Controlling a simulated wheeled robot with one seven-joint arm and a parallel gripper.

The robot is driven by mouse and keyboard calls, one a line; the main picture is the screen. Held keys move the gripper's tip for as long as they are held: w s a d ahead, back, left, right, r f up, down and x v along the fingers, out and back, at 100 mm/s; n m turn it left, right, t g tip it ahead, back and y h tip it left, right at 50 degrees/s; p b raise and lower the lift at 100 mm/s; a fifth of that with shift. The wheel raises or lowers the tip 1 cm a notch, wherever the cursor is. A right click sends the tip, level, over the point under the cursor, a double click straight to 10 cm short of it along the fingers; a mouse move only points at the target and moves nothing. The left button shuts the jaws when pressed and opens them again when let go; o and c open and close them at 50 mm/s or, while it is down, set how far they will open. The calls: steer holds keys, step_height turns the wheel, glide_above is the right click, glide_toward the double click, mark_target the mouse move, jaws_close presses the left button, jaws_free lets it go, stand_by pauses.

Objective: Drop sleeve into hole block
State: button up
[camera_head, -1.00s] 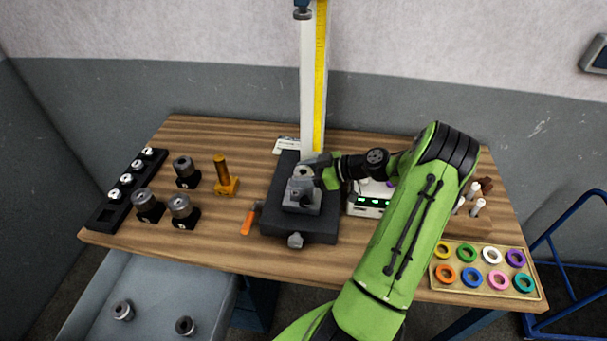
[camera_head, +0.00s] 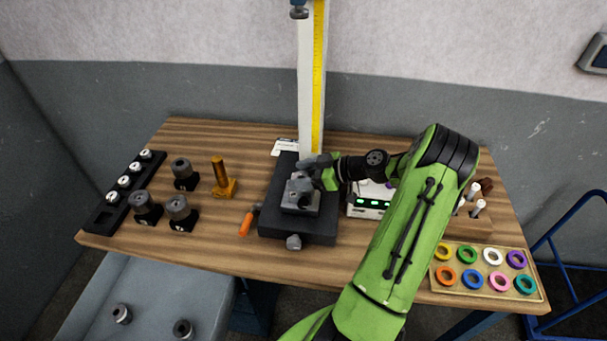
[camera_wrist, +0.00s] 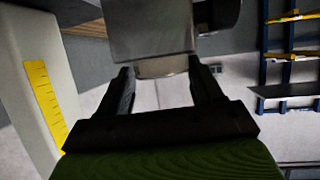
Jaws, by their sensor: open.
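The grey metal hole block (camera_head: 300,202) sits on the black base plate of a stand in the middle of the bench. My gripper (camera_head: 312,166) is right at the top of the block, coming from the right. In the wrist view my gripper (camera_wrist: 160,72) is open, with its two dark fingers apart. A grey block face (camera_wrist: 165,32) fills the top of that view, and a short light round edge (camera_wrist: 160,68), perhaps the sleeve, shows between the fingertips. In the head view my gripper partly hides the block's top, so I cannot tell how deep the sleeve sits.
Several grey cylinders on dark bases (camera_head: 181,210), a black rack (camera_head: 104,218) and an orange post (camera_head: 221,180) stand left. A white instrument (camera_head: 368,206) is right of the stand. A tray of coloured rings (camera_head: 457,292) lies front right. The front middle bench is clear.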

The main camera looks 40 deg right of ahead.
steer(key=shift+s+a+f+g, duration=0.2)
steer(key=shift+s+f+g, duration=0.15)
steer(key=shift+f, duration=0.4)
steer(key=v, duration=1.6)
steer(key=shift+w+r, duration=0.2)
steer(key=shift+r, duration=0.2)
steer(key=shift+d, duration=0.1)
